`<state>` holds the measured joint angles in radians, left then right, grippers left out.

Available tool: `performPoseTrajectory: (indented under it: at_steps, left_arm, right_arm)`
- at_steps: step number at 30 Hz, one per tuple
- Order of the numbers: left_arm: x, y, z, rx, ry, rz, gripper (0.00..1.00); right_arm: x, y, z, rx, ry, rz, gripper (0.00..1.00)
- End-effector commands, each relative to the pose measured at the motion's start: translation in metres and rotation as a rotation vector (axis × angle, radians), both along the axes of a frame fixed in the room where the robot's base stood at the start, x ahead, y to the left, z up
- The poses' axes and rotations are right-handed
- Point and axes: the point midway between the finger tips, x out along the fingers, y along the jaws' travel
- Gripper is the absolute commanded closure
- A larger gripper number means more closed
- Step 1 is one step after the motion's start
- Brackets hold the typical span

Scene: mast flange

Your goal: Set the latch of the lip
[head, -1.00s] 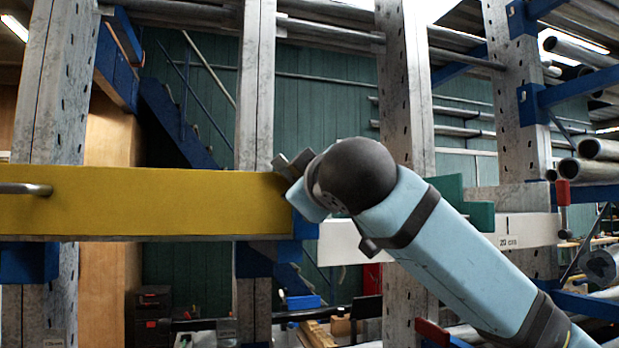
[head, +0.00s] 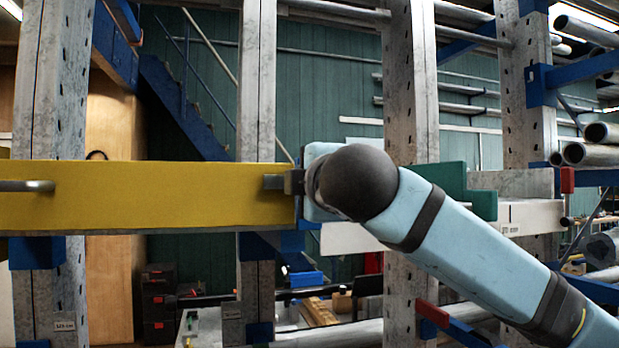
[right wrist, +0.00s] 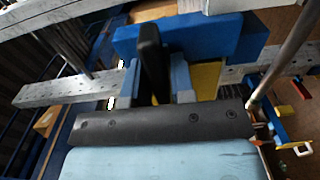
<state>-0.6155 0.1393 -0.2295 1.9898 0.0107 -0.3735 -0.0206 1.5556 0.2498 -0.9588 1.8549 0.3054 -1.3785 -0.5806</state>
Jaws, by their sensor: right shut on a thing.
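The lip looks like a long yellow board (head: 150,195) across the left of the head view, with a metal bar handle (head: 28,186) near its left end. My right gripper (head: 284,182) is at the board's right end, its dark fingers level in front of the yellow face. It is shut on a small part there, seemingly the latch, mostly hidden by the fingers and wrist. In the right wrist view a dark finger (right wrist: 152,62) stands against a blue bar (right wrist: 225,38), with some of the yellow board (right wrist: 206,78) showing beside it.
Perforated grey uprights (head: 410,90) stand behind the board. A green stepped block (head: 478,200) and a white beam (head: 345,238) lie behind my right arm. Red-ended parts (head: 567,180) and pipes (head: 600,133) are at the right. Black bins (head: 159,300) stand low at the left.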

Motion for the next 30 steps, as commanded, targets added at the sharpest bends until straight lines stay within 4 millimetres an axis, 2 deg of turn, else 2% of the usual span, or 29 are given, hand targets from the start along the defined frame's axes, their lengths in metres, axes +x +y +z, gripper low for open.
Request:
performPoseTrajectory:
  at_steps: [17, 18, 20, 30]
  left_arm:
    - [-0.0002, -0.0004, 0.0016, -0.002, 0.000, 0.001, 1.00]
    - [-0.0002, -0.0007, 0.0017, -0.002, 0.000, 0.001, 1.00]
    - [-0.0002, -0.0010, 0.0019, -0.002, 0.000, 0.000, 1.00]
    - [-0.0003, -0.0019, 0.0009, -0.004, -0.001, 0.000, 1.00]
  right_arm:
    - [-0.0005, 0.0006, -0.0010, -0.034, -0.010, 0.001, 1.00]
    - [-0.0004, 0.0006, -0.0011, -0.034, -0.010, 0.001, 0.72]
    - [-0.0004, 0.0005, -0.0010, -0.034, -0.010, 0.001, 0.60]
    - [-0.0035, -0.0007, -0.0011, -0.031, -0.010, 0.001, 0.60]
